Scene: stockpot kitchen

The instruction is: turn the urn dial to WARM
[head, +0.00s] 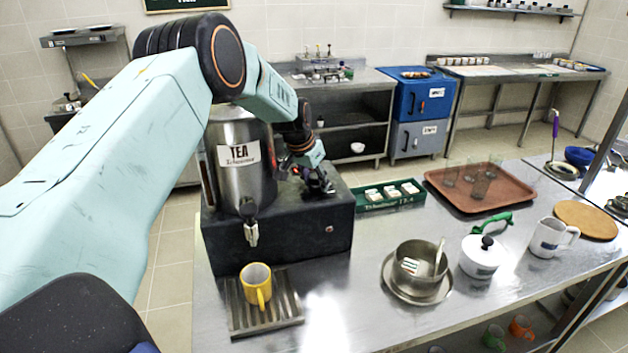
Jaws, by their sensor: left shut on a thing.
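The tea urn (246,182) is a steel cylinder with a TEA label and a tap, set in a black base (285,232) on the steel counter. My left arm reaches from the left over the urn. My left gripper (318,183) points down at the top of the black base, just right of the cylinder. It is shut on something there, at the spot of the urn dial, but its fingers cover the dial. I cannot read the dial's setting or the word WARM. My right gripper is not in view.
A yellow mug (257,284) stands on the drip tray (281,315) before the urn. A green tea box (361,201) sits close to the right of the base. A brown tray (446,189) with glasses, a steel bowl (418,262) and a white teapot (480,262) stand further right.

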